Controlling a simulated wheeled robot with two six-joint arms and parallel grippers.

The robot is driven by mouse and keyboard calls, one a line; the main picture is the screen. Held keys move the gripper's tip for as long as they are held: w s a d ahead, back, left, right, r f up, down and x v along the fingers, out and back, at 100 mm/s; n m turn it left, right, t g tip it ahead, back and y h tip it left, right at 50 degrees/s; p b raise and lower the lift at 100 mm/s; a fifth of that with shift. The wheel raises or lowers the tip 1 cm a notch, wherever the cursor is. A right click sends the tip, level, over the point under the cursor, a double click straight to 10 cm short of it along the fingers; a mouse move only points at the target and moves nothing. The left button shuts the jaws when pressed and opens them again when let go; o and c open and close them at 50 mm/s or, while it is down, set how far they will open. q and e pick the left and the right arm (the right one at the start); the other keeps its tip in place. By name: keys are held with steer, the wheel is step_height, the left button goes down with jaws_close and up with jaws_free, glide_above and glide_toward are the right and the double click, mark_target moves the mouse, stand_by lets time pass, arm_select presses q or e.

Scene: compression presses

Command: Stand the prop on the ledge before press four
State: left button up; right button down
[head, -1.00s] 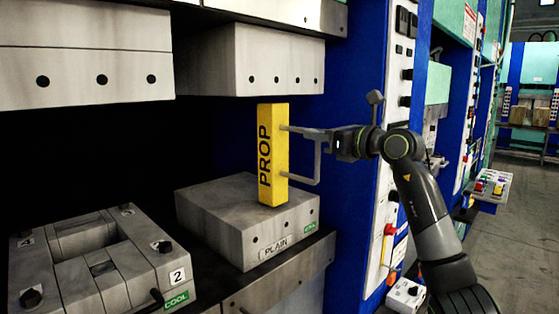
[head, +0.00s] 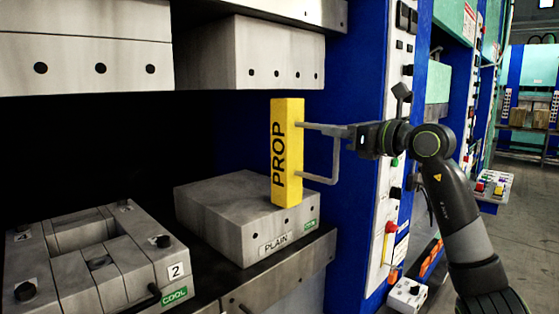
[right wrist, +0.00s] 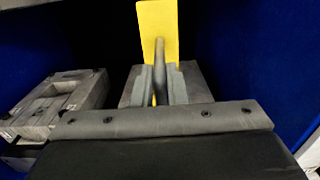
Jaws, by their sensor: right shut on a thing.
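The prop (head: 287,150) is a yellow upright block with "PROP" written down its face. My right gripper (head: 302,150) is shut on it from the right. In the head view its lower end overlaps the right part of the grey block marked PLAIN (head: 220,212); I cannot tell whether it touches. The right wrist view shows the prop (right wrist: 158,20) between the fingers (right wrist: 160,85). The ledge (head: 290,268) is the dark-topped metal shelf edge in front of the blocks. I cannot read a press number. My left gripper is not in view.
A grey mould marked 2 (head: 80,262) with a green COOL tag sits on the left. Upper grey blocks (head: 262,50) hang above the opening. A blue press post (head: 362,170) with a white switch panel (head: 397,150) stands at the right.

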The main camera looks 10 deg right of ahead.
steer(key=b+v, duration=0.5)
steer(key=v, duration=0.7)
steer(key=shift+s+b, duration=0.15)
steer(key=shift+b, duration=0.25)
stand_by(0.4)
steer(key=shift+r, duration=0.1)
stand_by(0.8)
